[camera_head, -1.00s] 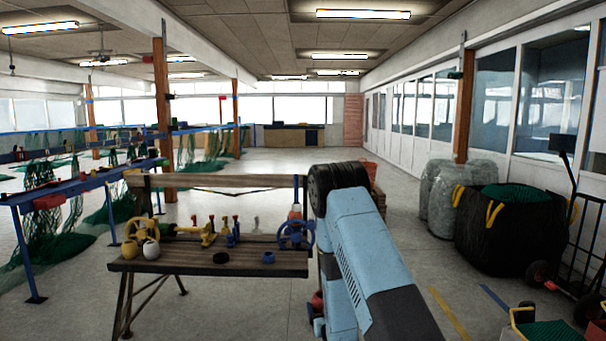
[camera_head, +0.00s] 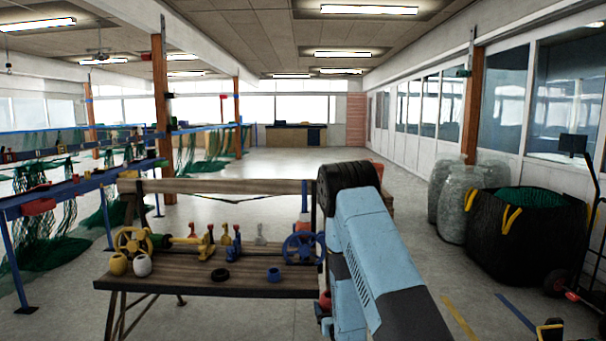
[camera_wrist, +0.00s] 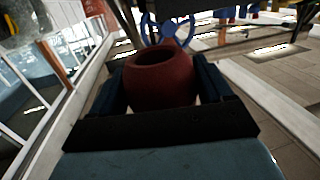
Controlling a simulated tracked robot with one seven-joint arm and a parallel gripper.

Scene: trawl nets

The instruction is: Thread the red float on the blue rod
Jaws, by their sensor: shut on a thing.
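The red float (camera_wrist: 160,78) sits between the two dark fingers of my gripper (camera_wrist: 165,90) in the wrist view, its round hole facing up and away. My gripper is shut on it. In the head view my arm hides most of the gripper; a small patch of red shows beside the arm's lower left edge. A blue spoked wheel (camera_head: 303,248) stands at the bench's right end, and it also shows beyond the float in the wrist view (camera_wrist: 166,30). Blue uprights (camera_head: 232,245) stand left of it. I cannot clearly make out the blue rod.
The wooden bench (camera_head: 190,284) carries a yellow wheel (camera_head: 132,241), a yellow float (camera_head: 118,264), a white float (camera_head: 142,265), a black ring (camera_head: 220,275) and a small blue ring (camera_head: 273,275). A black bag (camera_head: 490,245) stands right. Open floor lies between.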

